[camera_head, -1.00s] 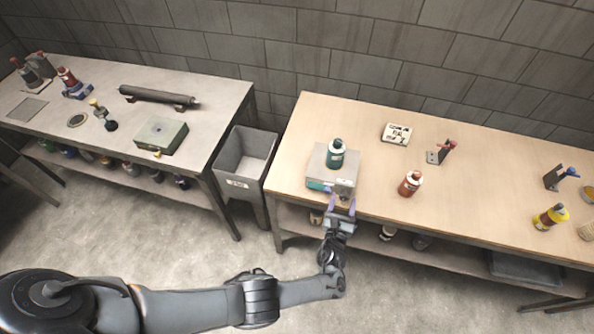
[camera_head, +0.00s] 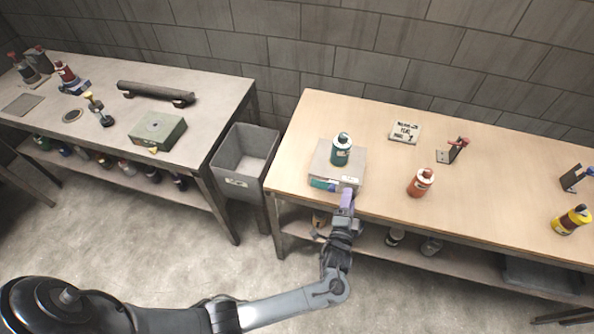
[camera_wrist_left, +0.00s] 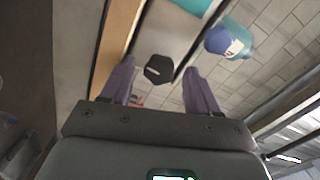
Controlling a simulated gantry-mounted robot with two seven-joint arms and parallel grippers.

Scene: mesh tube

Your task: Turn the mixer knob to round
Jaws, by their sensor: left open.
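The mixer (camera_head: 322,165) is a low grey box with a teal front panel, at the front left edge of the wooden bench in the head view. A teal bottle (camera_head: 341,150) stands on its top. A black, many-sided knob (camera_wrist_left: 158,69) sticks out of the mixer's pale face (camera_wrist_left: 172,30) in the left wrist view. My left gripper (camera_head: 346,199) is open in front of the mixer. Its two purple fingers, in the left wrist view (camera_wrist_left: 158,76), stand on either side of the knob, with gaps visible. The knob's marking is not readable. My right gripper is out of view.
A red bottle (camera_head: 420,183), a white sign (camera_head: 406,131) and a small bracket with a red part (camera_head: 453,151) stand on the bench (camera_head: 380,180). A grey bin (camera_head: 243,158) fills the gap to the left bench, which holds a green box (camera_head: 157,130).

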